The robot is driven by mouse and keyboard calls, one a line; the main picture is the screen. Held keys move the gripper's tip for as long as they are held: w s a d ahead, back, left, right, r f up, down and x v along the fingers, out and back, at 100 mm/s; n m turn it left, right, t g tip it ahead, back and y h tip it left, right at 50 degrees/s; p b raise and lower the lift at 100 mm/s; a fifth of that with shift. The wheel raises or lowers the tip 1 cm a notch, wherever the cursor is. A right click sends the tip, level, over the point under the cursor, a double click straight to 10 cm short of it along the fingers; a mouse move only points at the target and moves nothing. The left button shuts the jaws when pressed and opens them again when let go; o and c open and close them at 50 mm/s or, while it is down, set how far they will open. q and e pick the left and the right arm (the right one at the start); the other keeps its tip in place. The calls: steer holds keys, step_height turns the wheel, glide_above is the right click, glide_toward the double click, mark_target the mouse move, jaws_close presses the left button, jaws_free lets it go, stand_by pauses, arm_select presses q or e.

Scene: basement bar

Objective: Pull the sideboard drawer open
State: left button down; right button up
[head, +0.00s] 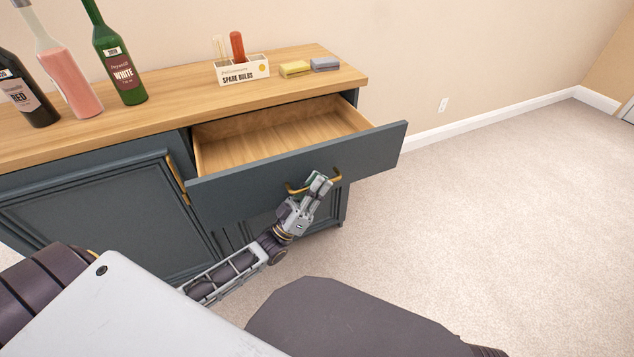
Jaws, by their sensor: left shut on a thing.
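The sideboard (95,210) is dark blue-grey with a light wood top. Its drawer (225,196) stands well out from the body, and its bare wooden inside shows empty where visible. The brass drawer handle (336,174) is on the drawer's front. My left gripper (319,184) is shut on the handle, around its middle, and covers part of it. My right gripper is not in view.
Wine bottles (118,62) stand at the left of the top. A box marked "SPARE BULBS" (243,71), a yellow sponge (294,69) and a grey sponge (325,64) sit toward the right. The carpet (480,220) at right is clear.

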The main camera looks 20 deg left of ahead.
arm_select(q)
steer(key=shift+f, duration=0.1)
steer(key=c, duration=1.8)
jaws_free()
steer(key=shift+v, duration=6)
steer(key=shift+w, duration=0.1)
